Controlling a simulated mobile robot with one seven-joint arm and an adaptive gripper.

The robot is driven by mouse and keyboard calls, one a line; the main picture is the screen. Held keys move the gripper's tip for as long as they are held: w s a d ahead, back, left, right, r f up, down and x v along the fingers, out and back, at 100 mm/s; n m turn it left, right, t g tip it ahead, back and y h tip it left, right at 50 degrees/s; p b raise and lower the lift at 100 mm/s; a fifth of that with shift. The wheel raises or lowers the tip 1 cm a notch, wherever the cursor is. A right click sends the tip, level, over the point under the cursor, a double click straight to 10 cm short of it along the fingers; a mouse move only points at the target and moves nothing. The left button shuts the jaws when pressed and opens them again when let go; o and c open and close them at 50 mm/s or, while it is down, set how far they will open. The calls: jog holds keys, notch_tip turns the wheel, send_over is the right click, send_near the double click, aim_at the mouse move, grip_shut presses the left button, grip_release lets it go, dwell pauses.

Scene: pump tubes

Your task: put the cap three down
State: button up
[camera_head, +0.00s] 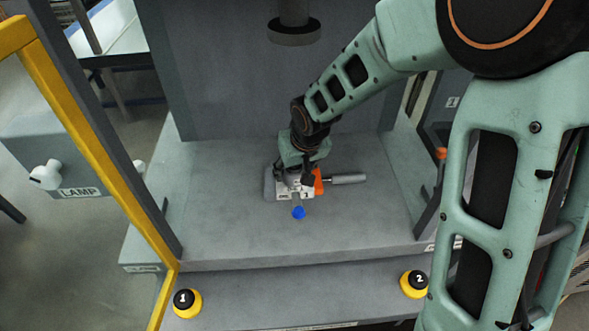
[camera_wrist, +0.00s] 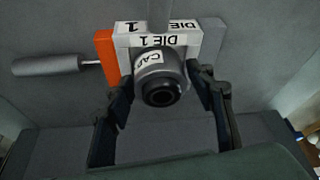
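In the wrist view a grey round cap (camera_wrist: 160,84) with a dark ring-shaped opening sits in front of the die (camera_wrist: 210,38). Its label reads "CAP"; the number is not readable. The die is a grey block marked "DIE 1" with an orange side piece. My gripper (camera_wrist: 160,75) has one finger at each side of the cap, and the fingertips appear to press against it. In the head view my gripper (camera_head: 297,172) is down at the die (camera_head: 270,184) on the grey press bed, and the cap is hidden there. I cannot tell whether the cap rests in the die.
A grey handle (camera_head: 348,179) sticks out right of the die. The press ram (camera_head: 294,30) hangs above and behind. Buttons 1 (camera_head: 184,302) and 2 (camera_head: 415,283) are at the front. The bed (camera_head: 230,225) is otherwise clear.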

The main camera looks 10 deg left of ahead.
jog(key=shift+o, duration=0.8)
jog(key=shift+r, duration=0.2)
jog(key=p+v, duration=0.2)
jog(key=v, duration=1)
jog(key=shift+f, duration=0.1)
